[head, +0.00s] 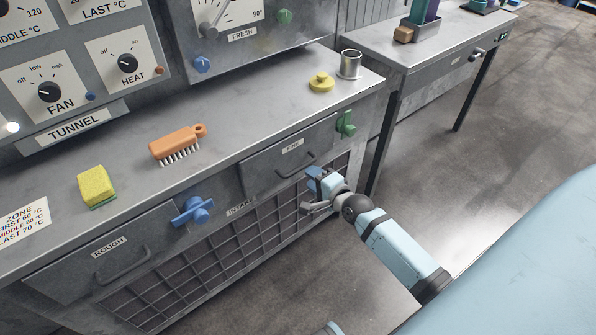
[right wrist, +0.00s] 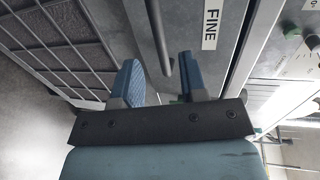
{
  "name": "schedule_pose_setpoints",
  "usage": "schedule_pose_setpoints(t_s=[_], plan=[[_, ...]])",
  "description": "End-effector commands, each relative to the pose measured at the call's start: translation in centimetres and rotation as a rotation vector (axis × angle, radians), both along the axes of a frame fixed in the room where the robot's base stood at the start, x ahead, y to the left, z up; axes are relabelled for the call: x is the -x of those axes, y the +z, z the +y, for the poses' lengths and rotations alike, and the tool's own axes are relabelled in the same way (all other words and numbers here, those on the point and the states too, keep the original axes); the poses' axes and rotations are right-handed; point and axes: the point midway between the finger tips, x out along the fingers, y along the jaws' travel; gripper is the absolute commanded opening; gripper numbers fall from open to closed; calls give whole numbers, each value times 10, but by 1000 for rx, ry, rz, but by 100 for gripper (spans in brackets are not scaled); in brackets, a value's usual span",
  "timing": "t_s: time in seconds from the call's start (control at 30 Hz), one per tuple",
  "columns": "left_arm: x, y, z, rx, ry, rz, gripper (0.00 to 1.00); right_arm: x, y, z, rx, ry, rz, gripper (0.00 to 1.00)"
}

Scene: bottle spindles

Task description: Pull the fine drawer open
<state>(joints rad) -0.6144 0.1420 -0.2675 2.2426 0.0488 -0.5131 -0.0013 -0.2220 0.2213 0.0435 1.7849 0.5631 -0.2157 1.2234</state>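The fine drawer (head: 262,172) is a grey metal front under the counter with a "FINE" label and looks shut. Its dark bar handle (head: 297,168) sits below the label. My right gripper (head: 311,188) is in front of the drawer's lower edge, close to the handle. In the right wrist view the gripper (right wrist: 160,82) is open, and the handle (right wrist: 158,40) runs between the lines of its two blue fingers. I cannot tell whether a finger touches the handle. My left gripper is not in view.
A green knob (head: 346,125) is right of the drawer. A blue knob (head: 193,211) and the rough drawer (head: 70,262) are to the left. Floor in front is clear.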

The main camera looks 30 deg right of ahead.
Motion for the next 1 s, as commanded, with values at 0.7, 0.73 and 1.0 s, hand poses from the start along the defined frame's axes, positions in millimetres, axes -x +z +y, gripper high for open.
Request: schedule_pose_setpoints(t_s=[0.7,0.73,1.0], plan=[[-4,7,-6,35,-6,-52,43,-61,-13,5,0,0,1,39],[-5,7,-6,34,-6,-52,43,-61,-13,5,0,0,1,39],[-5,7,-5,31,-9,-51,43,-61,-13,5,0,0,1,0]])
